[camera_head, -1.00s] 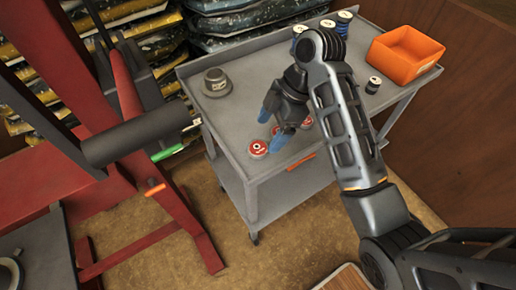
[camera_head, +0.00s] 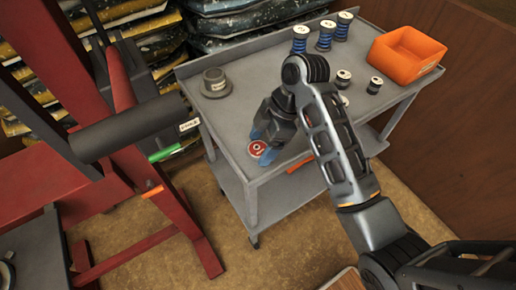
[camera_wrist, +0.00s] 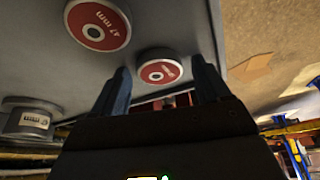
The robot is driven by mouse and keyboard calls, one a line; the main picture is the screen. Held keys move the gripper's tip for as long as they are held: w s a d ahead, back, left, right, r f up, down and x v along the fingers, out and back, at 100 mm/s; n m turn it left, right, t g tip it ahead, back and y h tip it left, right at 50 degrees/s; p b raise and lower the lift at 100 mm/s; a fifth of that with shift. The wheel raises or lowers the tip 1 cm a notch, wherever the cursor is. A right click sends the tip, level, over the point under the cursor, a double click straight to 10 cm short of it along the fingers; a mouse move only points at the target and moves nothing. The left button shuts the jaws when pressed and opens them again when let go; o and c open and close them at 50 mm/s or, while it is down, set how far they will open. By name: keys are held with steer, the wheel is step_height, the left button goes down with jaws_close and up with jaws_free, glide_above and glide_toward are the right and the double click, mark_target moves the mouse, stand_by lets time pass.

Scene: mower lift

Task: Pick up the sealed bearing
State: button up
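A red-faced disc bearing (camera_head: 257,148) lies flat near the front left corner of the grey cart top. In the wrist view, one red-faced bearing (camera_wrist: 160,72) shows between my fingertips, and a larger-looking one (camera_wrist: 97,24), marked "47 mm", lies to its upper left. My gripper (camera_head: 264,143) has blue fingers and hangs over the cart beside the visible red bearing. In the wrist view the fingers (camera_wrist: 160,78) stand apart with nothing held. Contact with the cart top cannot be told. Other red bearings are hidden by my arm in the head view.
The grey cart (camera_head: 240,112) also holds a grey flanged part (camera_head: 215,83), several blue spools (camera_head: 325,35), small dark cylinders (camera_head: 343,78) and an orange bin (camera_head: 406,54). A red frame with a dark roller (camera_head: 130,128) stands close at left.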

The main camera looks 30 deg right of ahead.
steer(key=c, duration=1)
steer(key=shift+c, duration=0.2)
steer(key=shift+r, duration=0.1)
